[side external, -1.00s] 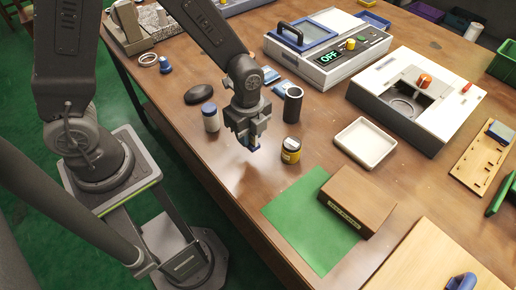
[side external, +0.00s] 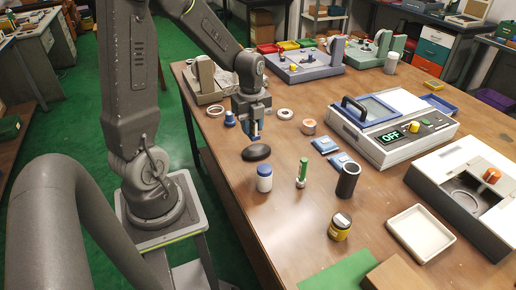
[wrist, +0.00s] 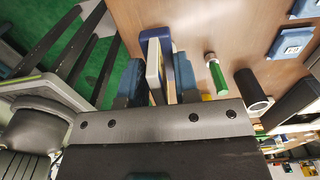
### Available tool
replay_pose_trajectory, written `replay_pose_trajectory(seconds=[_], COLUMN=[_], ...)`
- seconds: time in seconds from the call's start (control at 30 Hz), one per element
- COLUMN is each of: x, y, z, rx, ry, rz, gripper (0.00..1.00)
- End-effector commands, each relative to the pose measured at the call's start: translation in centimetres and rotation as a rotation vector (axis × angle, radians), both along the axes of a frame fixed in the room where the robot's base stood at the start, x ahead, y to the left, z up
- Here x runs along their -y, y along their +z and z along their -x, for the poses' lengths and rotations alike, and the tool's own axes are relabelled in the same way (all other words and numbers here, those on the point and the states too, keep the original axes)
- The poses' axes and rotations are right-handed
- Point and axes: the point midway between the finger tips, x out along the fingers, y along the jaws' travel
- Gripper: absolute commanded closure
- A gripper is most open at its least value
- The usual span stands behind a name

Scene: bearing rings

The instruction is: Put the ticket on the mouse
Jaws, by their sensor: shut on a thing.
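The mouse (side external: 256,153) is a dark, rounded oval on the wooden table, behind the white bottle in the side view. My gripper (side external: 255,134) points down just above or behind the mouse in that picture; the exact gap is unclear. In the wrist view I cannot make out the mouse.
A white bottle with a blue cap (side external: 264,180), a green-handled tool (side external: 302,172) and a black cylinder (side external: 348,180) stand near the mouse. A yellow jar (side external: 340,226) is nearer. A blue piece (side external: 229,119) and a ring (side external: 284,114) lie behind.

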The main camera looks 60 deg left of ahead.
Motion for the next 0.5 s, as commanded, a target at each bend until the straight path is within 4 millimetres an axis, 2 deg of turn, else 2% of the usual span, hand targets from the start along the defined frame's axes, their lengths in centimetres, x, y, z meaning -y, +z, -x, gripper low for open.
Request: replay_pose_trajectory(seconds=[0.03, 0.2, 0.33, 0.5], x=[-2.2, -7.4, -9.8, -10.9], y=[0.3, 1.1, 1.4, 1.4], z=[0.8, 3.4, 5.1, 5.9], rx=[0.001, 0.000, 0.001, -0.001], ry=[0.015, 0.011, 0.006, -0.002], rz=[-0.001, 0.000, -0.001, 0.001], gripper=[0.96, 0.96, 0.96, 0.96])
